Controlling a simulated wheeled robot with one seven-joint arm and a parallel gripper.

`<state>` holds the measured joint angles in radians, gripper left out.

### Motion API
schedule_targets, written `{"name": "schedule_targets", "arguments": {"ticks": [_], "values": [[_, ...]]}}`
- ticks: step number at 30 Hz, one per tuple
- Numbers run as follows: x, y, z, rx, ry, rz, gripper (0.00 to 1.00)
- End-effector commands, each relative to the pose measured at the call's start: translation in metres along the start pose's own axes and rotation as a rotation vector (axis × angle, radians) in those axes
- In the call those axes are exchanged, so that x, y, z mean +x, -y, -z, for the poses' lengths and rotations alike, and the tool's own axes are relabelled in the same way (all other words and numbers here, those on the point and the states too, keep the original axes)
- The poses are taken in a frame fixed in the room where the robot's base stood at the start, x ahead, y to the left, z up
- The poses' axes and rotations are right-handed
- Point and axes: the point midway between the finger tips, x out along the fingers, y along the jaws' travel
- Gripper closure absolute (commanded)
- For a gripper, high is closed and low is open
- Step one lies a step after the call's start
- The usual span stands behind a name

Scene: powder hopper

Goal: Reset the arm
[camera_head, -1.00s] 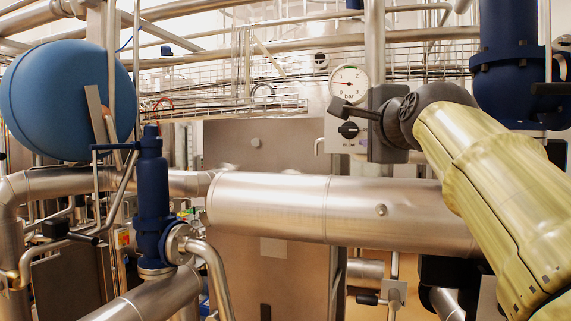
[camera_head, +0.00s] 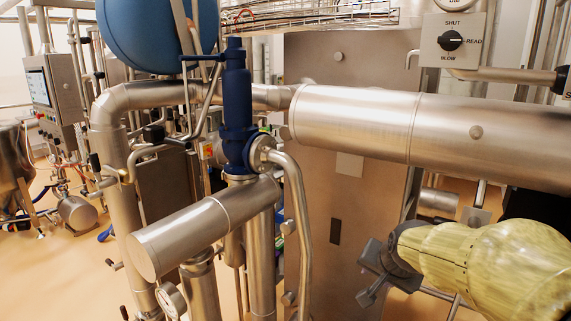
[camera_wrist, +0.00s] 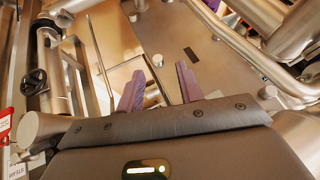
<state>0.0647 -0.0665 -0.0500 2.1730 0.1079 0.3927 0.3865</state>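My gripper (camera_head: 368,275) is low at the right in the head view, at the end of my yellow-sleeved arm. It is in front of the steel panel, below the large horizontal pipe. In the wrist view the two purple fingers of my gripper (camera_wrist: 160,78) stand apart with nothing between them, so it is open and empty. A black knob (camera_head: 450,40) on a plate marked SHUT, READ and BLOW is at the upper right, well above my gripper. Its handle looks roughly level, toward READ.
A thick steel pipe (camera_head: 370,127) crosses above my gripper. A blue valve (camera_head: 237,110) and a blue tank (camera_head: 155,35) stand to the left. A flat steel panel (camera_head: 338,190) is behind. Open floor (camera_head: 60,270) shows at lower left. Pipes surround the gripper in the wrist view.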

Motion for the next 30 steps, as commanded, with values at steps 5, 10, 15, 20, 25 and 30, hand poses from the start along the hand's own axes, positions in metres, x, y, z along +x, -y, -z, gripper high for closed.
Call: {"name": "schedule_targets", "arguments": {"ticks": [5, 10, 15, 20, 25, 30], "values": [[0.034, -0.036, -0.103, -0.301, 0.217, -0.074, 0.64], [0.04, -0.066, -0.172, -0.522, 0.373, -0.095, 0.64], [0.039, -0.074, -0.189, -0.583, 0.414, -0.096, 0.64], [0.039, -0.074, -0.188, -0.58, 0.411, -0.096, 0.64], [0.039, -0.073, -0.187, -0.578, 0.41, -0.096, 0.64], [0.039, -0.073, -0.187, -0.577, 0.41, -0.096, 0.64]]}}
